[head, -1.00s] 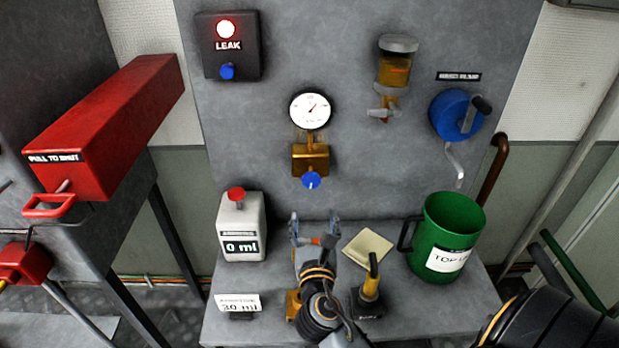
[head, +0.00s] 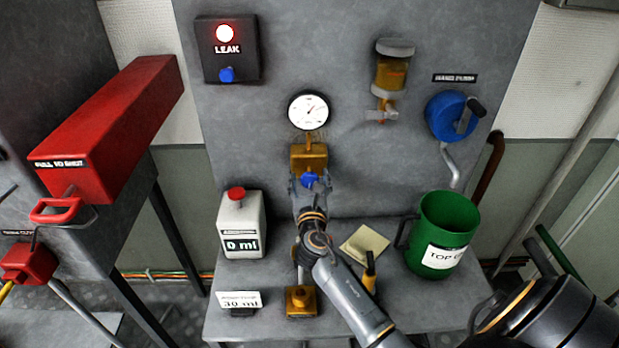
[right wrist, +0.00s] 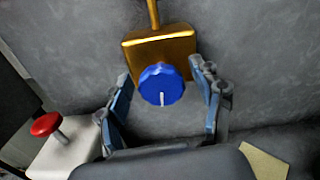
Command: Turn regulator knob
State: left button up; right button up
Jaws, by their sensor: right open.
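The blue regulator knob (head: 310,180) sits at the bottom of the brass regulator body (head: 309,157), below the round white gauge (head: 308,111) on the grey panel. In the right wrist view the knob (right wrist: 161,85) has a white mark pointing down. My right gripper (head: 309,185) is at the knob from below. In the right wrist view its open fingers (right wrist: 160,90) stand on either side of the knob, with a visible gap on both sides. My left gripper is not in view.
A white bottle with a red cap (head: 242,225) stands left on the shelf. A green bucket (head: 444,235) stands right. A yellowish pad (head: 364,244) and a brass block (head: 301,301) lie near my arm. A lit LEAK box (head: 228,48) hangs above left.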

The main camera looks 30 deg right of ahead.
jog(key=c, duration=1.2)
jog(key=shift+o, duration=0.2)
jog(key=shift+m, duration=0.3)
jog(key=m+b, duration=0.1)
jog(key=m, duration=0.3)
jog(key=shift+d+f+b, duration=0.1)
jog(key=shift+b, duration=0.25)
jog(key=m+b, duration=0.2)
jog(key=m, duration=0.4)
jog(key=shift+s+d+f, duration=0.1)
jog(key=m+b, duration=0.2)
jog(key=m, duration=0.3)
jog(key=shift+f, duration=0.1)
jog(key=m+b, duration=0.2)
jog(key=m, duration=0.3)
jog(key=shift+d, duration=0.1)
